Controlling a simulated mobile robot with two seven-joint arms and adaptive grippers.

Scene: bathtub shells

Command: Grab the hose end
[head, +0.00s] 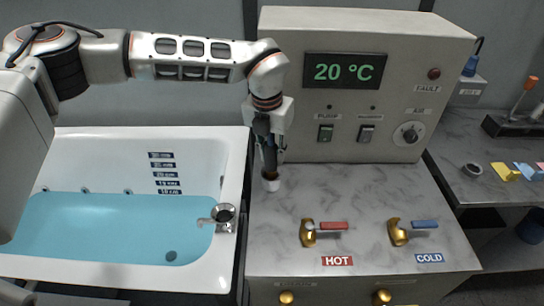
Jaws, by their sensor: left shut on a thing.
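My left gripper (270,163) points down over the marble counter, just right of the tub. It is shut on a small dark brown piece, which looks like the hose end (270,170). The lower part of this piece meets a small white round cup or collar (271,183) on the counter. The fingers partly hide the piece, and I cannot tell whether it has lifted clear of the cup. My right gripper is not in view.
The white tub (120,273) with blue water lies left, a chrome spout (224,215) on its rim. The control panel (290,120) stands behind the gripper. A red-handled hot valve (309,235) and a blue-handled cold valve (398,233) stand in front. A side counter (460,195) holds small items.

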